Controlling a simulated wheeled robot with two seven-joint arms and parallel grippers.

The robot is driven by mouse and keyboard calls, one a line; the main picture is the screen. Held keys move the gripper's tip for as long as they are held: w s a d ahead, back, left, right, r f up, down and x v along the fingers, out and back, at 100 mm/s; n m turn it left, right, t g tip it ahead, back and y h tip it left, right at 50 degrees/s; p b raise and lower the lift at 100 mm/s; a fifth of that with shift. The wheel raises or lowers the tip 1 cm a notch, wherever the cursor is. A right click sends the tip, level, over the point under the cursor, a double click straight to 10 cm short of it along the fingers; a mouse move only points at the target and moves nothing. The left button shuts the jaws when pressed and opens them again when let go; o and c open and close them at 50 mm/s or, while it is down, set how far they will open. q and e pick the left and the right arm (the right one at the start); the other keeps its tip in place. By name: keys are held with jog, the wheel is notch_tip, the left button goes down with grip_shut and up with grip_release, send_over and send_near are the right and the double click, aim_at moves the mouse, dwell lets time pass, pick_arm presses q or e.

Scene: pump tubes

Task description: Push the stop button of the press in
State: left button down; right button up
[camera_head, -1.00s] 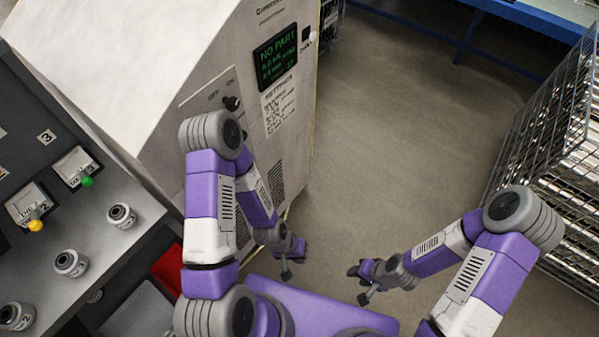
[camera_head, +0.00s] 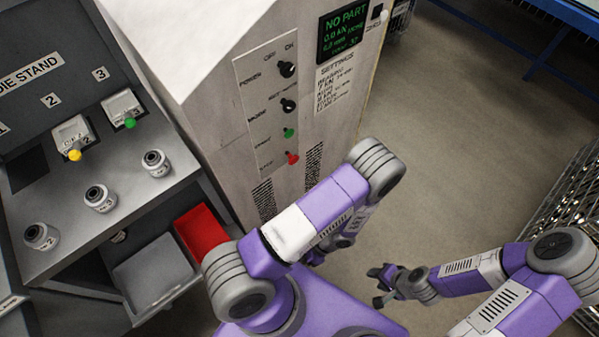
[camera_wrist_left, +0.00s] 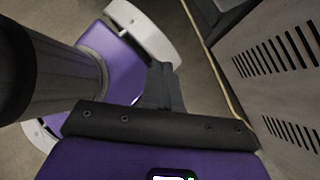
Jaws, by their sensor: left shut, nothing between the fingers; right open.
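The press (camera_head: 225,90) is a pale cabinet with a control panel. Its red stop button (camera_head: 293,158) is the lowest control on that panel, below a green start button (camera_head: 289,133) and two black knobs. My left arm is bent to the right of and below the panel, clear of the stop button. The left gripper is mostly hidden behind its own arm in the head view. In the left wrist view its dark fingers (camera_wrist_left: 160,88) are together and empty, beside the vented press side (camera_wrist_left: 280,75). My right gripper (camera_head: 377,286) is open and empty over the floor.
The die stand (camera_head: 125,210) at the left holds several grey cylindrical parts and small fixtures with yellow and green knobs. A red bin (camera_head: 201,233) and a grey bin (camera_head: 150,275) sit below. A wire rack (camera_head: 570,200) stands at the right. The floor (camera_head: 450,130) between is clear.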

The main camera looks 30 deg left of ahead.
pick_arm(q)
jog(key=w+a+r+m+t+y+b, duration=0.2)
jog(key=w+a+m+t+y, duration=0.2)
jog(key=w+a+m+y, duration=0.25)
jog(key=w+d+r+m+t+y, duration=0.2)
jog(key=w+r+t, duration=0.1)
jog(key=w+t, duration=0.1)
jog(key=w+d+r+m+t+y+b, duration=0.1)
jog(key=w+d+r+m+t+y, duration=0.1)
jog(key=w+t, duration=0.3)
jog(key=shift+w+d+r+m, duration=0.35)
jog(key=shift+w+d+r, duration=0.45)
jog(key=shift+w, duration=0.45)
pick_arm(e)
notch_tip(320, 180, down, 4)
jog(key=shift+r, duration=0.1)
pick_arm(q)
jog(key=shift+a+y, duration=0.15)
jog(key=shift+y, duration=0.1)
